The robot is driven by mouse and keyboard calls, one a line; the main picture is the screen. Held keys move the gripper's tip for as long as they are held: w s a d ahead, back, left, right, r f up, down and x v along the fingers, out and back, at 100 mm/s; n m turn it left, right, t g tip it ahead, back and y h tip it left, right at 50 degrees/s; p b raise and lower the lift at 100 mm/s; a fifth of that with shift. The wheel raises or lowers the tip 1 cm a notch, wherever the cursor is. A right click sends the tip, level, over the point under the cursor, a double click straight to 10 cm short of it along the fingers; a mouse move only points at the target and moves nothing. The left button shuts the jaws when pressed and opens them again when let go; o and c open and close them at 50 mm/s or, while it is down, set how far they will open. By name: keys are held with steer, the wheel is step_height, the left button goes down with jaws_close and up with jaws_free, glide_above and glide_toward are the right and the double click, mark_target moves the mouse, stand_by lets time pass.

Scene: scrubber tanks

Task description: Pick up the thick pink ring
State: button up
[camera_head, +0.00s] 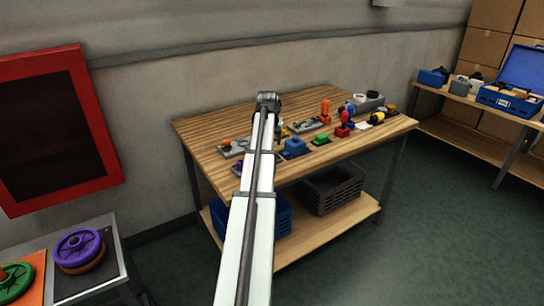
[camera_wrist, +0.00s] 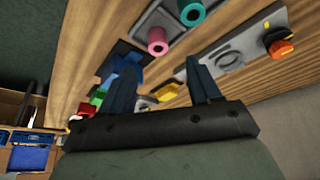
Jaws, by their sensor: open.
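The thick pink ring (camera_wrist: 156,34) shows in the wrist view, near the top middle. It looks like a short thick cylinder with a dark hole and sits on a grey plate (camera_wrist: 160,15) on the wooden table (camera_wrist: 255,68). A teal ring (camera_wrist: 190,4) of similar shape is beside it, up and to the right. My gripper (camera_wrist: 160,66) is open, its two dark fingers apart with nothing held between them. In the picture, the ring appears just beyond the gap between the fingertips. In the head view I cannot make out the pink ring; my arm covers part of the table.
In the wrist view, a grey plate with an orange knob (camera_wrist: 280,44) lies right, a yellow part (camera_wrist: 166,92) lies between the fingers, and a blue part (camera_wrist: 128,66) is by the left finger. In the head view, several small parts and a red-orange cylinder (camera_head: 325,106) crowd the table.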

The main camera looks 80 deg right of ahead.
steer(key=shift+x, duration=4.3)
steer(key=shift+s+d+r, duration=0.1)
steer(key=shift+d, duration=0.05)
steer(key=c, duration=1.1)
steer(key=shift+c, duration=0.2)
step_height(320, 180, up, 10)
steer(key=w+d+m+g, duration=0.1)
steer(key=w+d+m, duration=0.1)
steer(key=w, duration=0.5)
steer(key=w+d+m+g, duration=0.1)
steer(key=w+d+m, duration=0.2)
steer(key=w+d, duration=0.2)
steer(key=w, duration=0.3)
steer(key=shift+r, duration=0.2)
